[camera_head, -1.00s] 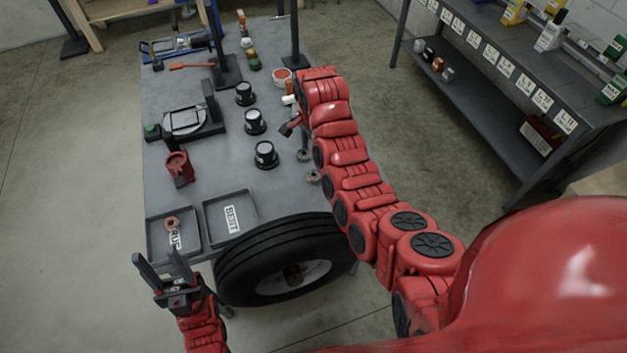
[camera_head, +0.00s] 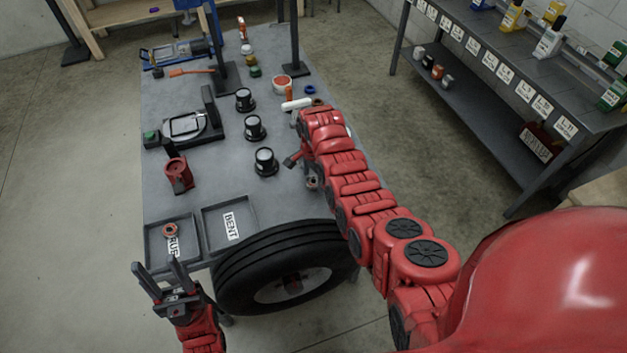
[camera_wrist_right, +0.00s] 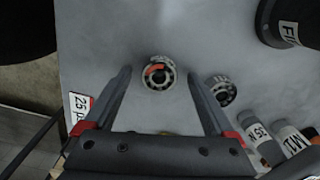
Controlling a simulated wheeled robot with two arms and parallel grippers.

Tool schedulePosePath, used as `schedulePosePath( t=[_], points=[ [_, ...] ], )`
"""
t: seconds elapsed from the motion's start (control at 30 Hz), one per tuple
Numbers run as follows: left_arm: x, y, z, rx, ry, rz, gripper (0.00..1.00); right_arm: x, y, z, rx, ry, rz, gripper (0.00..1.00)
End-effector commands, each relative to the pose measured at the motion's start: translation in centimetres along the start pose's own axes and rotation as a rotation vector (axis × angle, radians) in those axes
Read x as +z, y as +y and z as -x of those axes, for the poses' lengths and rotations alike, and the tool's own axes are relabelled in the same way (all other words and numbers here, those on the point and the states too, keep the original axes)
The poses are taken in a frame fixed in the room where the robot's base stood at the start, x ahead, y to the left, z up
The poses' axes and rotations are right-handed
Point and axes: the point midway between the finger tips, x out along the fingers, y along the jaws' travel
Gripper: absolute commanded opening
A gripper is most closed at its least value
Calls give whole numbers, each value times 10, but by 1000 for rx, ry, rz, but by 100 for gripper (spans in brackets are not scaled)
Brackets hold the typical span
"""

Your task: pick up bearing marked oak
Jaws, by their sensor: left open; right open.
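My right gripper (camera_wrist_right: 159,76) is open over the table in its wrist view. A metal ring bearing (camera_wrist_right: 158,72) with an orange-red mark shows between its fingertips, apart from both fingers. A second bearing (camera_wrist_right: 221,91) lies just outside the right-hand finger. I cannot read "oak" on either one. In the head view my right arm hides most of its gripper, and one bearing (camera_head: 312,183) peeks out beside the arm. Another reddish bearing (camera_head: 170,230) lies in the left tray (camera_head: 151,246). My left gripper (camera_head: 156,266) is open and empty in front of that tray.
Three dark cups (camera_head: 265,161) stand in a row mid-table. A red holder (camera_head: 177,174) stands left of them. A tray labelled "BENT" (camera_head: 209,215) and a tire (camera_head: 260,262) are at the front. A blue ring (camera_head: 310,89) lies at the back right.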

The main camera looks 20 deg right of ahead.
Motion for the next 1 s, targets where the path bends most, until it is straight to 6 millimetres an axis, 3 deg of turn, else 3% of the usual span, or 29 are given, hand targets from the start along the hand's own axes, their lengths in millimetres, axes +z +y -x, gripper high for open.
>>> schedulePosePath(
  t=[0.33,0.8,1.0],
  points=[
    [0,0,-1,0,0,0,50,0,1,-4,2,-1,0,88],
    [0,0,-1,0,0,0,50,0,1,-4,1,-1,0,3],
    [0,0,-1,0,0,0,50,0,1,-4,1,-1,0,0]
  ],
)
